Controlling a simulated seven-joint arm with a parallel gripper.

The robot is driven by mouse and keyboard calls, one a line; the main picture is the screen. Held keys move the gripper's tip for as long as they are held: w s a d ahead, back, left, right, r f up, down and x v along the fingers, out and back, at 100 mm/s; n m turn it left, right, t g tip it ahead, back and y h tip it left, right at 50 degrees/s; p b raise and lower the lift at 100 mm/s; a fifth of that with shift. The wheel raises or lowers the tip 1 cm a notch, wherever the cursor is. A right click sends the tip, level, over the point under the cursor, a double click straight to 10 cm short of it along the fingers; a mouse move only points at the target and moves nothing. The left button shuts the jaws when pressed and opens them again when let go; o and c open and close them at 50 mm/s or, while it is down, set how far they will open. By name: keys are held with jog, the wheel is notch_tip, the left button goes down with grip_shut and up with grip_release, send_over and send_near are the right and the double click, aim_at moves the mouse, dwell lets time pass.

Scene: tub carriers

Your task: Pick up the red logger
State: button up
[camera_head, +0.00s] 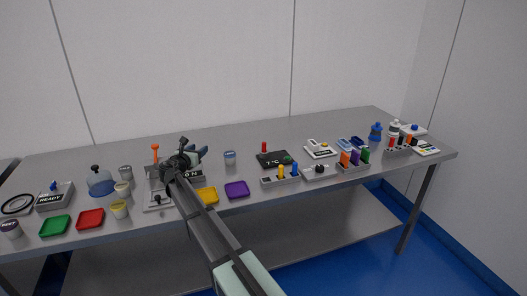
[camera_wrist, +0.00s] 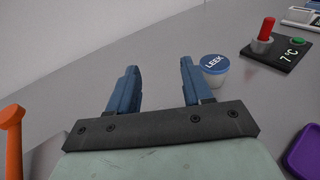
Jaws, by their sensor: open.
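A red upright cylinder, which looks like the red logger (camera_head: 264,147), stands in the black block (camera_head: 279,160) marked 7 °C near the middle of the table. In the wrist view the red logger (camera_wrist: 266,30) and the black block (camera_wrist: 275,54) are at the upper right. My gripper (camera_head: 199,154) is over the table to the left of the block. In the wrist view my gripper (camera_wrist: 157,68) has its two blue fingers apart with nothing between them. A tub with a blue lid marked LEEK (camera_wrist: 214,65) stands just right of the fingers, apart from them.
The LEEK tub (camera_head: 230,157) lies between my gripper and the block. A rack at the right (camera_head: 390,149) holds coloured pegs. The back of the table is clear.

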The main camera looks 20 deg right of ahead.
jog(key=d, duration=0.6)
jog(key=d+f+m+h, duration=0.1)
jog(key=d, duration=0.5)
jog(key=d+m+g, duration=0.1)
jog(key=d, duration=0.5)
jog(key=shift+w+d+f+h, duration=0.1)
jog(key=shift+w+f+h, duration=0.15)
jog(key=shift+f+h, duration=0.15)
jog(key=h, duration=0.1)
send_near(263, 148)
jog(key=x, duration=0.3)
jog(key=shift+w+d+f, duration=0.2)
jog(key=shift+w, duration=0.1)
jog(key=shift+d+f, duration=0.1)
jog(key=shift+d, duration=0.05)
jog(key=shift+x, duration=3.65)
grip_shut()
jog(key=shift+r, duration=0.2)
